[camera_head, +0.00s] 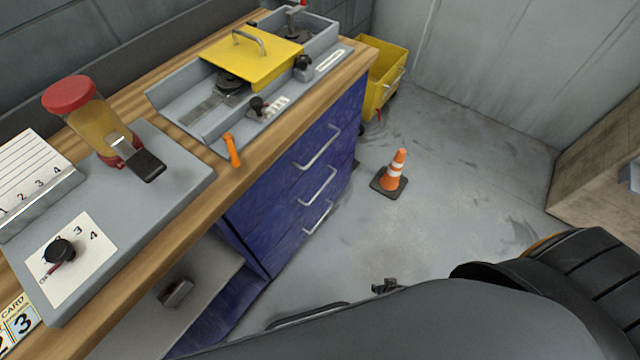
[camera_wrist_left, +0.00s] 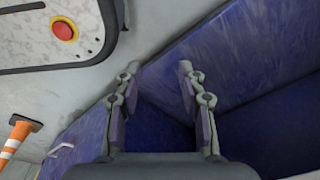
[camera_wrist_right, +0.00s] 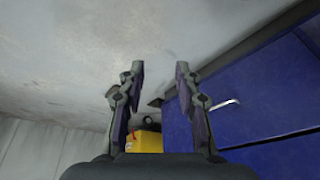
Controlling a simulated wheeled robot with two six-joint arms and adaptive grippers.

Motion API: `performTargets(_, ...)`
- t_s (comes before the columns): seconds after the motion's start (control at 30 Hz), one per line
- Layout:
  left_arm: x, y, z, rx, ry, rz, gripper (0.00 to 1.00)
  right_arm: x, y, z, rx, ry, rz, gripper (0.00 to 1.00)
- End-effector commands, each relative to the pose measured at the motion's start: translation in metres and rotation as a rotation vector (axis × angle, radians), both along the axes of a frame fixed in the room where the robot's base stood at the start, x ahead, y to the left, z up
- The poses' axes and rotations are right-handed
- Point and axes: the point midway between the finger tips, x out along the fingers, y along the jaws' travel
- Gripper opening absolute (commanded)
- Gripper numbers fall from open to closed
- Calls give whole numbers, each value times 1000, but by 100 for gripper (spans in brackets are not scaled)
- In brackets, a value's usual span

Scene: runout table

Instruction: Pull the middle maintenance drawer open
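The blue drawer cabinet stands under the wooden bench in the head view, with three stacked drawers that look shut. The middle drawer's pale bar handle (camera_head: 318,187) lies between the top handle (camera_head: 318,150) and the bottom handle (camera_head: 318,218). My left gripper (camera_wrist_left: 158,72) is open and empty, with blue cabinet panels beyond its fingers. A pale handle (camera_wrist_left: 62,148) shows at the lower left there. My right gripper (camera_wrist_right: 160,70) is open and empty. One drawer handle (camera_wrist_right: 225,104) shows to its right, apart from the fingers; I cannot tell which drawer it belongs to.
An orange cone (camera_head: 394,172) stands on the floor near the drawers. A yellow bin (camera_head: 384,75) stands beyond the cabinet's far end. The wooden bench top (camera_head: 250,175) carries grey trays and a yellow lid (camera_head: 250,58).

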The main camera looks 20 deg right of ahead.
Motion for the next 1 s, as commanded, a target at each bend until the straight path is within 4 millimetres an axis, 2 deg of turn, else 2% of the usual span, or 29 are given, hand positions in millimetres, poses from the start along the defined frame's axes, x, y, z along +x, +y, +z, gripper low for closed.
performTargets(0.03, 25, -6, -40, -10, -26, 0, 40, 47, 1, -33, 51, -109, -85, 34)
performTargets(0.1, 55, -15, -49, -27, -48, 2, 40, 108, 7, -28, 161, -259, -221, 34)
performTargets(0.17, 77, -23, -49, -44, -65, 0, 40, 154, 14, -13, 275, -379, -324, 34)
performTargets(0.2, 90, -28, -47, -54, -77, -2, 40, 181, 20, 0, 361, -453, -382, 34)
performTargets(0.27, 104, -36, -40, -72, -93, -7, 40, 214, 31, 25, 497, -550, -457, 34)
performTargets(0.3, 112, -41, -33, -82, -103, -11, 40, 231, 38, 44, 588, -606, -494, 34)
performTargets(0.33, 116, -44, -27, -90, -110, -14, 40, 241, 44, 58, 656, -641, -520, 34)
performTargets(0.4, 123, -51, -12, -105, -125, -24, 40, 258, 57, 91, 803, -703, -560, 34)
performTargets(0.5, 126, -58, 8, -121, -138, -36, 40, 269, 71, 132, 969, -755, -590, 34)
performTargets(0.6, 126, -62, 23, -130, -146, -44, 40, 271, 79, 159, 1067, -776, -602, 34)
performTargets(0.7, 126, -64, 31, -133, -149, -48, 40, 272, 82, 172, 1106, -782, -606, 34)
performTargets(0.87, 126, -64, 34, -134, -153, -48, 40, 277, 84, 175, 1109, -784, -607, 34)
performTargets(1.0, 127, -65, 28, -140, -167, -48, 40, 299, 90, 170, 1111, -786, -607, 34)
